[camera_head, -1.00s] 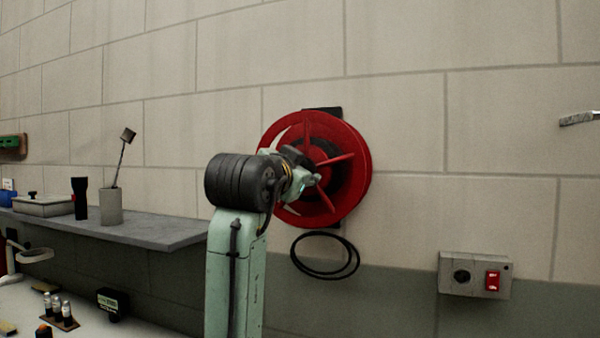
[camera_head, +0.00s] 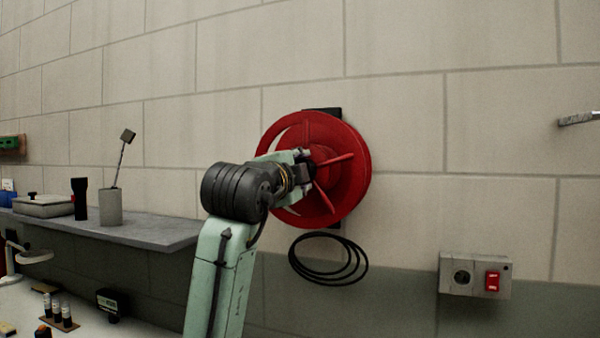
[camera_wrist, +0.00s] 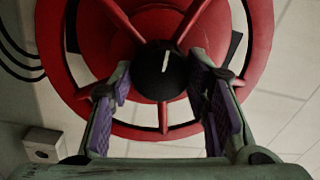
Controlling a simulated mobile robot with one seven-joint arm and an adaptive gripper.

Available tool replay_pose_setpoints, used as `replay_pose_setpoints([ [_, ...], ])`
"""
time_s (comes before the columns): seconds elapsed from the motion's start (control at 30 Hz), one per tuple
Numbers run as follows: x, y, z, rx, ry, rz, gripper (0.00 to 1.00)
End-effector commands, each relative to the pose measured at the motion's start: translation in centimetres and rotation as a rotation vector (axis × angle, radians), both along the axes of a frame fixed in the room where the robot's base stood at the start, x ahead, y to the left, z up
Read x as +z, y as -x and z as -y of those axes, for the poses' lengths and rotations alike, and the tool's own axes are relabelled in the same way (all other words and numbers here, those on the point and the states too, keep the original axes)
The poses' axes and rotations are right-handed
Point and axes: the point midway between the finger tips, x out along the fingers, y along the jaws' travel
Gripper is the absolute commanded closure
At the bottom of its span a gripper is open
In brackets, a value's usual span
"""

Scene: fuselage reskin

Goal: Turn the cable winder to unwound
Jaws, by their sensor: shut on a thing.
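The cable winder (camera_head: 355,150) is a red spoked reel on a black wall bracket. My gripper (camera_head: 306,164) is at its centre, and my wrist covers the reel's left part. In the wrist view, the red reel (camera_wrist: 258,45) surrounds a black round hub knob (camera_wrist: 162,72) with a white line, nearly upright in the picture. My gripper (camera_wrist: 160,80) has its purple-padded fingers on either side of this knob, shut on it. Black cable loops (camera_head: 330,283) hang below the reel; part of them shows in the wrist view (camera_wrist: 20,60).
A grey wall box (camera_head: 475,275) with a red switch is to the lower right; a box also shows in the wrist view (camera_wrist: 43,145). A grey shelf (camera_head: 130,231) with a cup (camera_head: 110,207) and a black torch-like item is at left. The wall right of the reel is mostly clear.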

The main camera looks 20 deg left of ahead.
Motion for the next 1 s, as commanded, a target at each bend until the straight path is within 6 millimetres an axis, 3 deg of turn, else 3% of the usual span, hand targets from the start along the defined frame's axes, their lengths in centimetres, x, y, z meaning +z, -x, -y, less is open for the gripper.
replay_pose_setpoints([
  [0.67,-0.32,-0.05,-0.05,0.0,-0.061,-0.005,0.84],
  [0.7,-0.32,-0.05,-0.05,0.0,-0.06,-0.005,0.55],
  [1.0,-0.14,-0.02,-0.04,0.0,-0.06,-0.001,0.36],
])
